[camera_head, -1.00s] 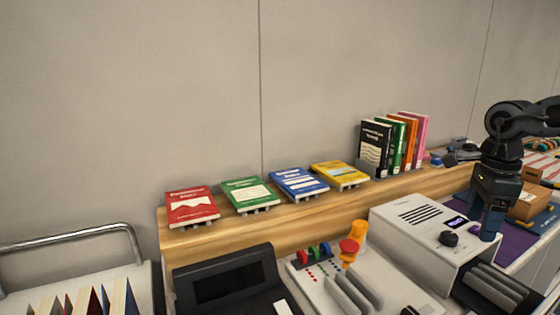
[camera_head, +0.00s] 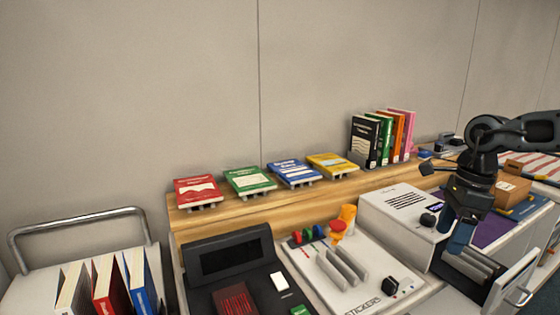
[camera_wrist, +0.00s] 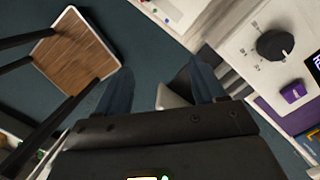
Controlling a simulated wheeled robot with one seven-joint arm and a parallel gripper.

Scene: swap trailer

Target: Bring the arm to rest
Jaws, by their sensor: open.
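My gripper (camera_head: 459,232) hangs pointing down at the right in the head view, in front of the white machine with a black knob (camera_head: 407,209). Its two blue-grey fingers also show in the wrist view (camera_wrist: 160,90), spread apart with nothing between them. My arm reaches in from the right edge. In the wrist view the knob (camera_wrist: 276,45) of the white machine lies to the right of the fingers, and dark floor lies below them on the left.
Four-colour flat books, such as the red one (camera_head: 197,192), rest on the wooden shelf (camera_head: 230,213). Upright books (camera_head: 364,139) stand farther right. A trolley with a metal rail (camera_head: 75,222) holds books at left. A wooden-topped stool (camera_wrist: 75,50) stands on the floor.

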